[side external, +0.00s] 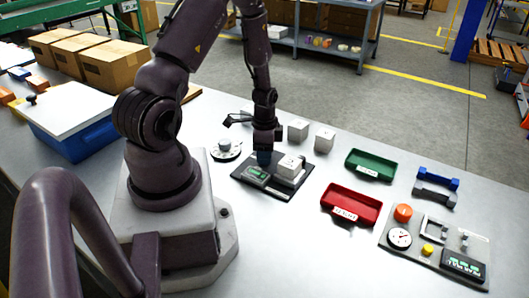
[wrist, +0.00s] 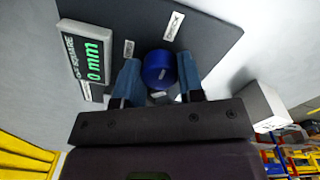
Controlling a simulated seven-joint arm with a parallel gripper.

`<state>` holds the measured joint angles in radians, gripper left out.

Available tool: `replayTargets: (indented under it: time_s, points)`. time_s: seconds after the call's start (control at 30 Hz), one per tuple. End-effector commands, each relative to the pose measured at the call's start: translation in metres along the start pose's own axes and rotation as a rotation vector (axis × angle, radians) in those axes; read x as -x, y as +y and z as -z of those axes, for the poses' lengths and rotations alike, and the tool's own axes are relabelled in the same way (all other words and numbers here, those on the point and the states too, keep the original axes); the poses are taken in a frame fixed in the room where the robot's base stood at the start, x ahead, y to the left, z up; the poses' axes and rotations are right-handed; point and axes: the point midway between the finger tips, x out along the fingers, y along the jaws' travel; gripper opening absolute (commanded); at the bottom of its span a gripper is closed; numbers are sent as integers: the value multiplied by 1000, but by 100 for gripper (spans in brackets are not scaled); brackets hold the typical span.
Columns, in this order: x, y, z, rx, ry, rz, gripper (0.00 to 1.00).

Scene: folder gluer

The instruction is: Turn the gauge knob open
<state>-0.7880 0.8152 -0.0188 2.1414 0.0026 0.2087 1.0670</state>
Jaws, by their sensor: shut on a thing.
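A round blue knob (wrist: 160,68) with a small white mark stands on a dark plate (wrist: 212,42) in the wrist view. My gripper (wrist: 159,66) is shut on the knob, one finger on each side of it. In the side view my gripper (side external: 264,156) points down at the plate (side external: 270,192), and the knob is mostly hidden by the fingers. A display (wrist: 83,50) beside the knob reads 0 mm under a "square" label; it also shows in the side view (side external: 257,174). The knob's turn angle is hard to tell.
A red tray (side external: 351,205), a green tray (side external: 370,165) and a panel with a dial (side external: 399,238) lie to the right. The front middle of the table is clear.

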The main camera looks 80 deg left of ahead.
Motion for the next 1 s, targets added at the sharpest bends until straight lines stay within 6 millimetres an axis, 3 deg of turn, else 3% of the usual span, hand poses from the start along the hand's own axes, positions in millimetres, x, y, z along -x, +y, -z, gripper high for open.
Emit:
replayTargets:
  time_s: [0.37, 1.0]
  points:
    - [1, 0, 0, 217, 5, -1, 12]
    - [1, 1, -1, 824, 21, -1, 12]
